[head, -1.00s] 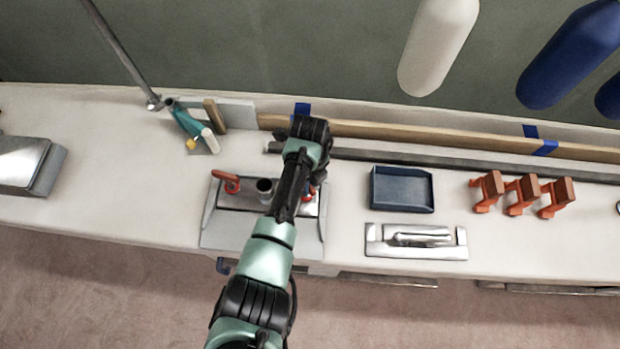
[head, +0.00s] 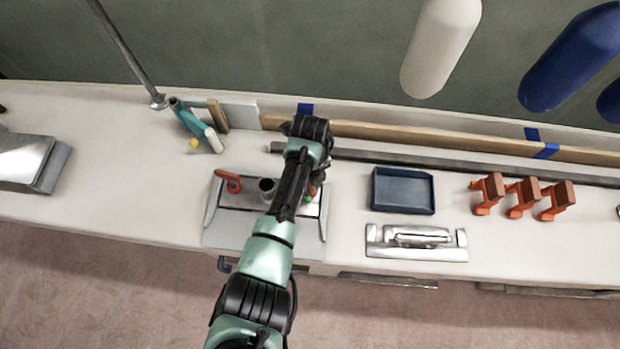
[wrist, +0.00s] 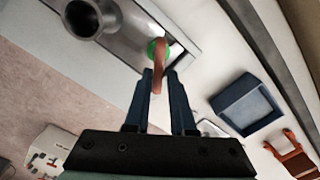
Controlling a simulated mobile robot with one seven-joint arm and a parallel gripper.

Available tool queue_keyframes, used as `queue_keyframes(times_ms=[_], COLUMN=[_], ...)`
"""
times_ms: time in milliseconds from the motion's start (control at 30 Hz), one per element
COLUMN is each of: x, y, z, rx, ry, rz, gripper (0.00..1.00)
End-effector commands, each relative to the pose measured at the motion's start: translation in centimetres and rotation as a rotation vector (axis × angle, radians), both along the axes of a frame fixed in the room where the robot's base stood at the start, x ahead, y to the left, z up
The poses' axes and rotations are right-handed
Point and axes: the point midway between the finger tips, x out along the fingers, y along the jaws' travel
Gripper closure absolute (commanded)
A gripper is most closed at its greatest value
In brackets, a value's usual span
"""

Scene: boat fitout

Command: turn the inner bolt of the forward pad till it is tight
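A grey pad with a shiny metal top (head: 240,196) lies on the white counter. A short upright tube (head: 267,186) stands on it, and a red handle (head: 230,180) is left of the tube. A second reddish handle (wrist: 164,50) is right of the tube, with a green disc (wrist: 157,46) at its top end. In the head view my arm largely hides this handle, and a bit of green (head: 309,196) shows beside it. The bolt itself is not clearly seen.
A dark blue tray (head: 402,191) and a metal fitting (head: 416,238) lie to the right. Several orange clamps (head: 522,197) stand beyond them. A teal tool (head: 193,121) and a slanted pole (head: 126,50) are at the back left. White and blue fenders (head: 441,45) hang above.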

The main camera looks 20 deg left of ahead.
Motion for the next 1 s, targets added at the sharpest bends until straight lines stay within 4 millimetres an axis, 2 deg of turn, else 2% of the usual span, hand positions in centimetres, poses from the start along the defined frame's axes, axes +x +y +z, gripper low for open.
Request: queue_keyframes(times_ms=[33, 100, 400, 533, 667, 1000], x=[0.0, -0.1, -0.3, -0.3, -0.3, -0.2], y=[0.0, -0.1, -0.1, -0.2, -0.1, -0.1], z=[0.0, -0.1, -0.2, 0.5, 2.4, 9.3], rx=[0.000, -0.002, -0.004, -0.004, -0.005, -0.003], ry=[0.000, 0.003, 0.008, 0.008, 0.005, 0.003], rz=[0.000, 0.001, 0.002, 0.002, 0.003, 0.002], gripper=[0.67, 0.55, 0.55, 0.55, 0.55, 0.55])
